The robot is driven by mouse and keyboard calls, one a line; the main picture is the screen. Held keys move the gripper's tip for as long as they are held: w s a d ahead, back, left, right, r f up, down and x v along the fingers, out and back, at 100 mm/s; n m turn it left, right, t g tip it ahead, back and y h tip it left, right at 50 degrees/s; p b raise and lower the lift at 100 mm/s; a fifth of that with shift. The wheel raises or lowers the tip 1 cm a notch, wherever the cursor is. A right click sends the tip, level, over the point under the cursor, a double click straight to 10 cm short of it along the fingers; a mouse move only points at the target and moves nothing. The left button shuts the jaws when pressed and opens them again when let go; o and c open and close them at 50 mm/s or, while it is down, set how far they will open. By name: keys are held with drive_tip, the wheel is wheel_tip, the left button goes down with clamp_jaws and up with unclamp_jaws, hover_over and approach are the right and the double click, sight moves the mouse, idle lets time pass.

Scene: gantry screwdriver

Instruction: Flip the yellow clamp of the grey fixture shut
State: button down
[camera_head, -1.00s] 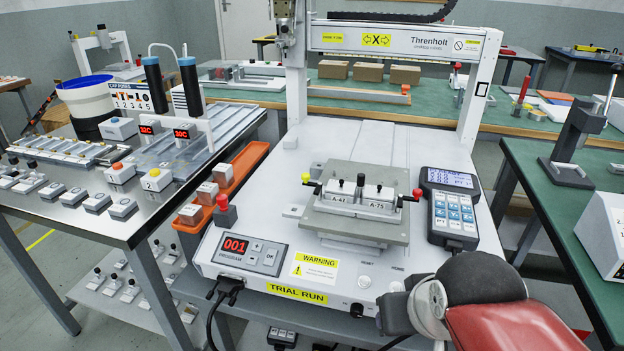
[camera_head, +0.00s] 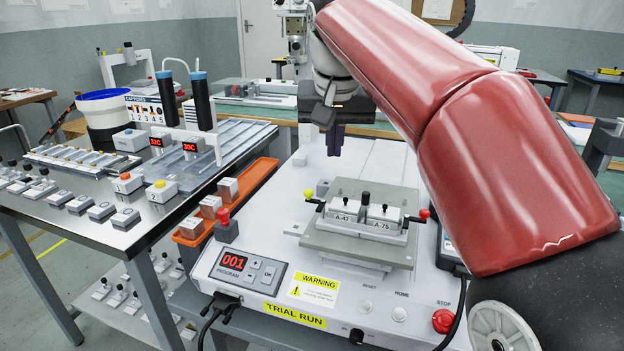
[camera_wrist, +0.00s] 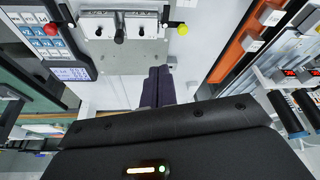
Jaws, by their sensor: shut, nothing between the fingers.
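The grey fixture (camera_head: 345,244) sits on the white machine bed. It bears two white blocks labelled A-42 and A-75. The yellow clamp (camera_head: 308,194) is a small yellow-knobbed lever at its left end, sticking out to the left; in the wrist view its yellow knob (camera_wrist: 182,29) is at the upper right. A red-knobbed clamp (camera_head: 424,214) sits at the fixture's right end. My gripper (camera_head: 334,152) points down above and behind the fixture, shut and empty, apart from both clamps. Its dark fingers (camera_wrist: 157,88) also show in the wrist view.
A red-topped post (camera_head: 225,222) stands left of the fixture beside an orange tray (camera_head: 262,172). The keypad unit (camera_wrist: 45,40) lies beyond the red clamp. The front panel has a red stop button (camera_head: 443,321).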

sight(313, 200)
drive_tip(key=w+a, duration=0.2)
drive_tip(key=w+a+r, duration=0.1)
drive_tip(key=w+a, duration=0.1)
drive_tip(key=shift+w, duration=0.1)
wheel_tip(313, 200, down, 10)
drive_tip(key=b, duration=0.5)
drive_tip(key=shift+s+r, duration=0.25)
drive_tip(key=shift+s, duration=0.15)
